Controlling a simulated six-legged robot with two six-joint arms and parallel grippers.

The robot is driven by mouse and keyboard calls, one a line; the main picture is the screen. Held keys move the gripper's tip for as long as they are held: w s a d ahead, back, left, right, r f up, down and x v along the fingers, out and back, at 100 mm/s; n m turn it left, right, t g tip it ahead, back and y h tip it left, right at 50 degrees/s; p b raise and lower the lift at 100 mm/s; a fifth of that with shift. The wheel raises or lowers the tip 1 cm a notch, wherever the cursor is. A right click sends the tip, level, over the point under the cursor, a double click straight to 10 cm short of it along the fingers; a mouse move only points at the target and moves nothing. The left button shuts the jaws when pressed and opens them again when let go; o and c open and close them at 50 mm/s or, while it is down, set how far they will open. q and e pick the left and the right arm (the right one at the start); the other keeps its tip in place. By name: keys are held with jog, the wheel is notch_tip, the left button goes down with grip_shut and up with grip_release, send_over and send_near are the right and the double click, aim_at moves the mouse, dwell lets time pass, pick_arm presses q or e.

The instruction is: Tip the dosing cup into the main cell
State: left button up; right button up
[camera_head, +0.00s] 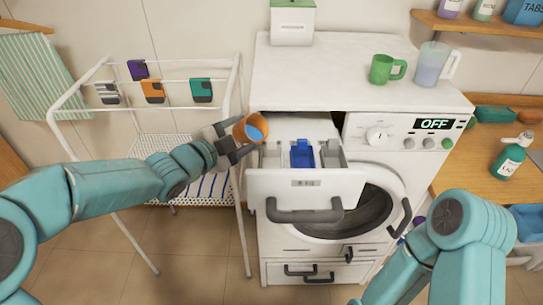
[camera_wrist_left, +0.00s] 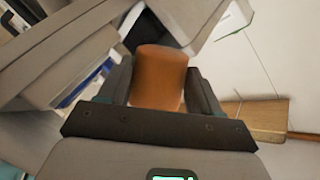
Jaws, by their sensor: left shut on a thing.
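The orange dosing cup (camera_head: 250,129) has blue liquid in it. It is held above the back left corner of the open detergent drawer (camera_head: 258,190) and looks somewhat tilted. My left gripper (camera_head: 241,138) is shut on the cup. In the left wrist view the cup (camera_wrist_left: 158,80) sits between both fingers. The drawer has a grey compartment (camera_head: 270,157) at left, a blue one (camera_head: 302,156) in the middle and another grey one at right. I cannot tell which is the main cell. My right gripper is out of view; only its arm shows at lower right.
The drawer juts out of the washing machine (camera_head: 300,242), its round door (camera_head: 372,205) below right. A green mug (camera_head: 384,69) and a clear jug (camera_head: 431,65) stand on top. A white drying rack (camera_head: 98,116) with small cloths stands at left. A wooden counter (camera_head: 480,160) is at right.

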pick_arm(q)
jog(key=shift+r+m+b, duration=0.15)
jog(key=shift+m+b, duration=0.15)
